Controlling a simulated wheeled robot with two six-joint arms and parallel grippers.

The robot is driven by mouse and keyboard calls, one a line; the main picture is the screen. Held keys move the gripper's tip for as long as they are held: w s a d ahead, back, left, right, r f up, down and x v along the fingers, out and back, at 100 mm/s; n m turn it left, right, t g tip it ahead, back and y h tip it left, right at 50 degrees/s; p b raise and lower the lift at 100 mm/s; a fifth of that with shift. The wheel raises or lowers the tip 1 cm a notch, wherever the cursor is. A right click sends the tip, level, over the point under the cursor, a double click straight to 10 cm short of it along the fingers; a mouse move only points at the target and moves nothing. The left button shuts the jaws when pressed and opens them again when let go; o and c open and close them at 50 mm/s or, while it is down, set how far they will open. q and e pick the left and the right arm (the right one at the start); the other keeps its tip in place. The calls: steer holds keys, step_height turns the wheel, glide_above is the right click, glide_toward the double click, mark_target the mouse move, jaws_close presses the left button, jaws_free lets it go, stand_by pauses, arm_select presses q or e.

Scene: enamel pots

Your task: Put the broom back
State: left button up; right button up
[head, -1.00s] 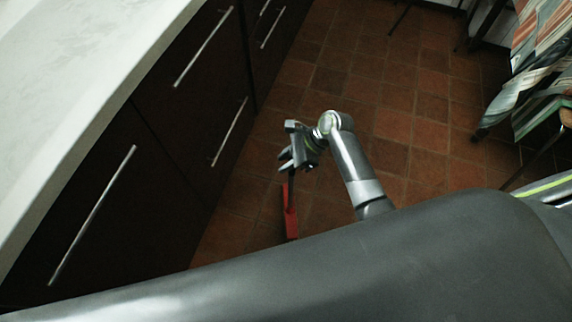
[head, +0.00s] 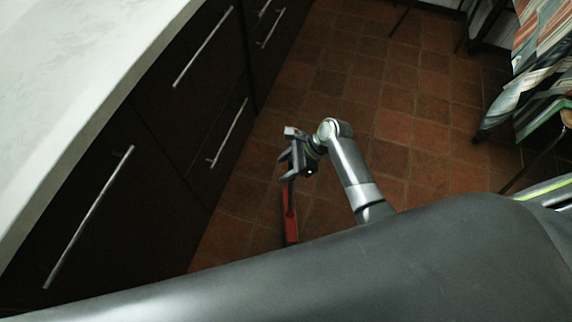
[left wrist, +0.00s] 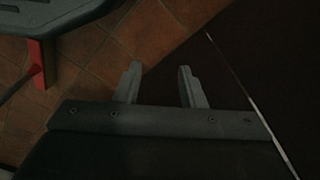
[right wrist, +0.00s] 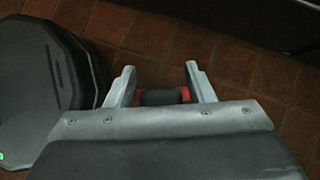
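The broom (head: 290,222) shows in the head view as a narrow red piece over the tiled floor, with a dark part above it. My right gripper (head: 290,165) is at its upper end. In the right wrist view, a dark piece of the broom (right wrist: 160,98) with red at both sides shows between the open fingers of the right gripper (right wrist: 160,80); I cannot tell whether they touch it. In the left wrist view, the red of the broom (left wrist: 37,65) shows at the upper left. My left gripper (left wrist: 158,80) is open and empty, apart from it; the head view does not show it.
Dark cabinets with long metal handles (head: 88,217) and a pale countertop (head: 70,75) stand at the left. A patterned cloth (head: 540,60) hangs at the upper right, near thin dark legs. The tiled floor (head: 400,125) between them is clear.

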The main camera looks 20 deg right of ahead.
arm_select(q)
steer(key=s+a+f+p, duration=0.2)
steer(key=s+f+p, duration=0.1)
steer(key=f, duration=0.5)
steer(key=shift+s+a+f+y+p, duration=0.2)
steer(key=shift+s+y+p, duration=0.1)
steer(key=shift+s+p, duration=0.15)
arm_select(e)
steer(key=v, duration=1.2)
steer(key=shift+r, duration=0.15)
steer(key=s+d+f+n+h, duration=0.1)
steer(key=s+d+f+n, duration=0.15)
steer(key=f, duration=0.35)
steer(key=s+d+f+n+h, duration=0.1)
steer(key=s+d+f+h, duration=0.15)
steer(key=f, duration=0.35)
steer(key=s+d+f+n+h, duration=0.2)
steer(key=s+f+n, duration=0.6)
steer(key=s, duration=0.4)
steer(key=s+d+f+n+h, duration=0.3)
steer(key=s+f+n, duration=0.4)
steer(key=s, duration=0.6)
steer(key=shift+d+f+n+g, duration=0.3)
steer(key=shift+d+f+n, duration=0.05)
steer(key=shift+f, duration=0.35)
